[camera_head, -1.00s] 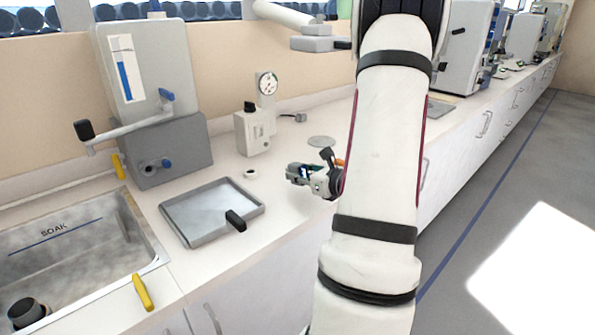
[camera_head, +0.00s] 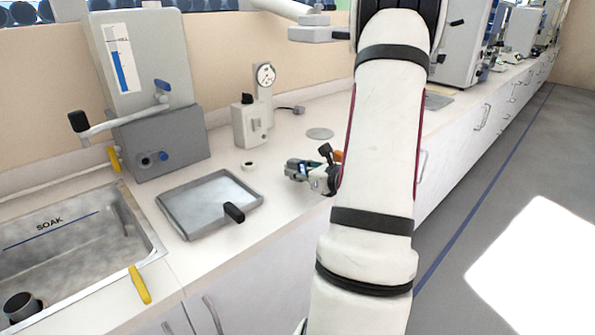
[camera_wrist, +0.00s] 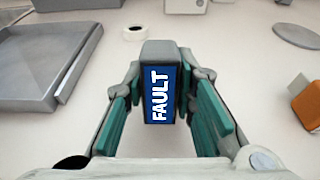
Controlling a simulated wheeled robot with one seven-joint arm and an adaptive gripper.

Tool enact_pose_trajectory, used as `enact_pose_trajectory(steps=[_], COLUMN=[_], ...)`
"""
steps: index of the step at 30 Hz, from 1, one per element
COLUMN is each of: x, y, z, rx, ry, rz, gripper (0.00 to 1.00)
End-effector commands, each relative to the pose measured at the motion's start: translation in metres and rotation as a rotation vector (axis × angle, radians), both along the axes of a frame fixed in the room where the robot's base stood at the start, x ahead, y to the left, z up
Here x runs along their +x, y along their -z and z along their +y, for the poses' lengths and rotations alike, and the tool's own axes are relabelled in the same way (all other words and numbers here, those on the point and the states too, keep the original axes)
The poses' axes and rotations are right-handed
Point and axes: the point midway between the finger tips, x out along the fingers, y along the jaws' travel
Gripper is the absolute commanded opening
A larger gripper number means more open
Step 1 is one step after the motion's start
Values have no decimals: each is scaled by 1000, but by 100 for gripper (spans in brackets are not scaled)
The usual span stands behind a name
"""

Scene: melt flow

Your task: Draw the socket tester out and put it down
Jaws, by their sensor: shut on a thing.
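The socket tester (camera_wrist: 160,90) is a dark grey block with a blue face lettered FAULT in white. In the wrist view it sits between the teal pads of my gripper (camera_wrist: 160,105), which is shut on it. The tester's far end and underside are hidden. In the head view my gripper (camera_head: 298,170) is low over the counter, right of the grey tray, with my arm covering part of it. I cannot tell whether the tester touches the counter.
A grey tray (camera_head: 168,207) with a black handle lies left of my gripper. A white ring (camera_head: 249,167), a dial-gauge device (camera_head: 248,125) and a flat grey disc (camera_head: 320,134) are behind. The sink (camera_head: 128,232) is at far left. An orange block (camera_wrist: 308,105) is at right.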

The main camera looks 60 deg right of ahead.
Motion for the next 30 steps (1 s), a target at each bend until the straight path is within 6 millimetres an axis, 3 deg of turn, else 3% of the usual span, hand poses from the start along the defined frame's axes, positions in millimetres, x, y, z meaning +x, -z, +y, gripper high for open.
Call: enact_pose_trajectory(steps=[26,27,30], x=[0,0,0], y=[5,5,5], z=[0,0,0], rx=[0,0,0], ry=[0,0,0], rz=[0,0,0], gripper=[0,27,48])
